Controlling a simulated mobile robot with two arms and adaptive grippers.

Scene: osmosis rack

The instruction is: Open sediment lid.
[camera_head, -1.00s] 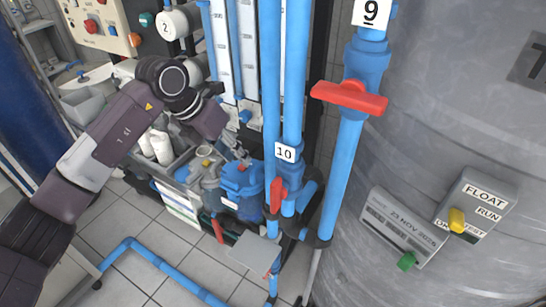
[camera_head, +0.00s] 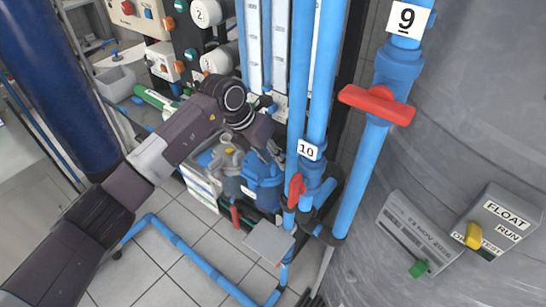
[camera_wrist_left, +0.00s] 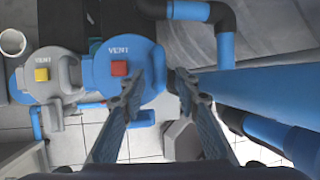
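Two filter housings stand side by side, one blue and one grey. The wrist view shows the blue lid (camera_wrist_left: 112,70), marked VENT with a red button, and the grey lid (camera_wrist_left: 48,78), marked VENT with a yellow button. No label shows which is the sediment one. In the head view the blue housing (camera_head: 262,186) is right of the grey one (camera_head: 228,160). In the head view the arm covers part of both housings. My right gripper is out of view.
Blue vertical pipes (camera_head: 300,90) with a red-handled valve (camera_head: 296,190) marked 10 stand close right of the housings. A large grey tank (camera_head: 460,130) fills the right. A blue pipe (camera_head: 185,245) runs along the tiled floor (camera_head: 200,285).

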